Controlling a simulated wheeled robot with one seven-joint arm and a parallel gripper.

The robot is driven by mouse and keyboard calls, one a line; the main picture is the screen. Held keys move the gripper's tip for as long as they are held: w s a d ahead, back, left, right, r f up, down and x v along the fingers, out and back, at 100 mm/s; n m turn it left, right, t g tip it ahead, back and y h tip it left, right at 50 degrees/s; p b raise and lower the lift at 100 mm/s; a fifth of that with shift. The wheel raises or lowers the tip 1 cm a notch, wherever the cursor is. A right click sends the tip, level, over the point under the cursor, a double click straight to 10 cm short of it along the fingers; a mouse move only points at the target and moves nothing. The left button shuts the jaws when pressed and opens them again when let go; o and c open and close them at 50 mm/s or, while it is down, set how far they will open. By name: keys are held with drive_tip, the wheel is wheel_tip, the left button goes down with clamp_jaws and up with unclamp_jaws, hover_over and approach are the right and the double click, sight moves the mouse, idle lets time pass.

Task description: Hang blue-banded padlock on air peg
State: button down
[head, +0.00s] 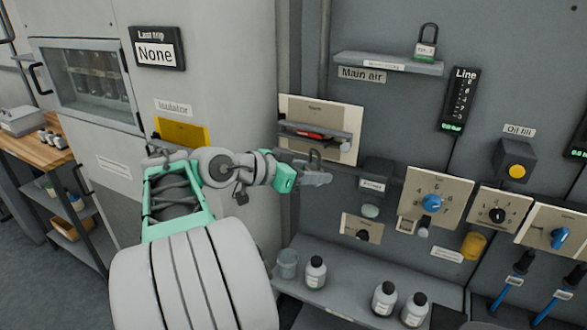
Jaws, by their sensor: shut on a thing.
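My gripper (322,179) is at the end of my arm in the middle of the head view, in front of the grey wall panel. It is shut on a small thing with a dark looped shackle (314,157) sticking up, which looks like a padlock. Its body is mostly hidden by the gripper, and I cannot see a blue band. Another padlock (426,47), dark with a pale, greenish label, stands upright on the small shelf at the top right. The "Main air" label (362,74) is below that shelf. I cannot make out the air peg.
A cream board (335,112) with a red handle and a grey ledge is just behind and above my gripper. A dark box (375,178) and a dial board (436,200) are to the right. Several white bottles and a cup (288,264) stand on the lower shelf.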

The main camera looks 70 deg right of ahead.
drive_tip(key=shift+s+d, duration=0.15)
drive_tip(key=shift+d, duration=0.15)
drive_tip(key=shift+d+p, duration=0.3)
drive_tip(key=shift+d, duration=0.55)
drive_tip(key=d+f, duration=0.1)
drive_tip(key=d, duration=0.6)
drive_tip(key=shift+s+d+f+p, duration=0.25)
drive_tip(key=shift+s+f+p, duration=0.05)
drive_tip(key=shift+p, duration=0.15)
drive_tip(key=c, duration=0.7)
unclamp_jaws()
